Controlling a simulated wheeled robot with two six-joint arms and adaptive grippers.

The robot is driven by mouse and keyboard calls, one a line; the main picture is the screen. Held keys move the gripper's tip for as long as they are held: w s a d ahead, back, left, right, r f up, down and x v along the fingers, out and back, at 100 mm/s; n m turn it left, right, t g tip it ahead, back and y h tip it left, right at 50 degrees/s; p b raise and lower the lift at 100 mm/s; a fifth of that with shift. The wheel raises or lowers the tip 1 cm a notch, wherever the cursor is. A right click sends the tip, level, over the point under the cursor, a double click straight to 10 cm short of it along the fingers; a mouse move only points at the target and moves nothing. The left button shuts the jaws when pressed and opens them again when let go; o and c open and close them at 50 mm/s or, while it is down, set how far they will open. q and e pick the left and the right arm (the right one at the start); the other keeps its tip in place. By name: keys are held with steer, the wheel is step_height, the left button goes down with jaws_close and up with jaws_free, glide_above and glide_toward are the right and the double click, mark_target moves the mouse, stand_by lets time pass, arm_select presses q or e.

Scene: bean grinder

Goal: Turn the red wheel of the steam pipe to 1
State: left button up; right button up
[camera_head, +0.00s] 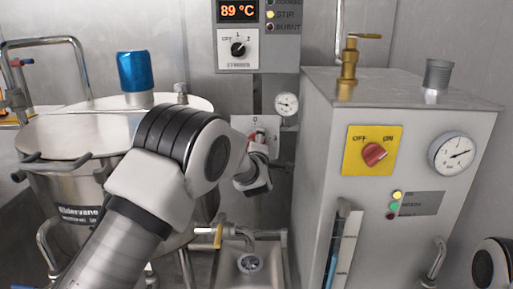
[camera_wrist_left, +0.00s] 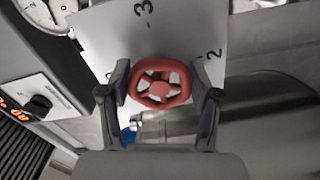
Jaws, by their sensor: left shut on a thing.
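The red wheel (camera_wrist_left: 160,87) is a small spoked handwheel in front of a white number plate (camera_wrist_left: 180,32). The marks 3 and 2 show on the plate in the wrist view; other marks are partly hidden. My left gripper (camera_wrist_left: 163,82) has one finger on each side of the wheel rim and is shut on it. In the head view, my left arm reaches in from the left and largely hides the wheel. The plate (camera_head: 265,124) shows behind it. The wheel's exact setting cannot be read. My right gripper is not in view.
A steel kettle (camera_head: 62,137) with a blue cylinder (camera_head: 135,71) on top stands left. A grey boiler cabinet (camera_head: 318,130) with a yellow switch plate (camera_head: 357,161) stands right. A small gauge (camera_head: 286,103) sits beside the plate. A sink (camera_head: 230,272) lies below.

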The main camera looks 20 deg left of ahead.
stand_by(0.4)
arm_select(q)
steer(key=o, duration=1.1)
steer(key=shift+o, duration=0.2)
steer(key=shift+s, duration=0.1)
steer(key=v, duration=0.7)
steer(key=shift+s, duration=0.15)
